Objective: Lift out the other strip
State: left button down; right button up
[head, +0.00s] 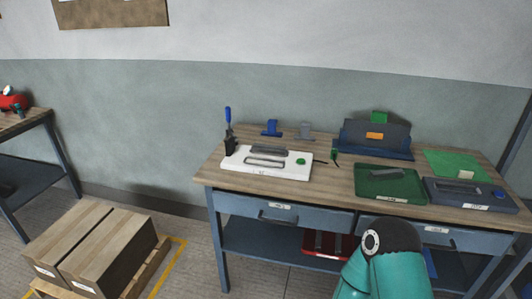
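A white mould (290,172) lies on the workbench at its left end. A dark grey strip-like bar (268,150) lies along its back part, and a long grey-rimmed slot or strip (265,162) runs in front of it; I cannot tell whether this is a recess or a strip. A green tray (374,190) with a small grey piece (392,171) lies to the right. A dark blue-grey tray (447,198) with a flat grey piece on it sits at the right end. Neither gripper is in view; only a teal link of my arm shows at the bottom.
A blue-handled tool (228,117) stands in a black holder at the bench's left end. Blue and grey clamps (271,128) and a dark blue rack (376,137) stand at the back. Wooden boxes (90,245) sit on a pallet at lower left. The bench's front edge is mostly clear.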

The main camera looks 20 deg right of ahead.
aim_at(257, 147)
jog(key=z, duration=0.1)
jog(key=i, duration=0.9)
jog(key=u, duration=0.1)
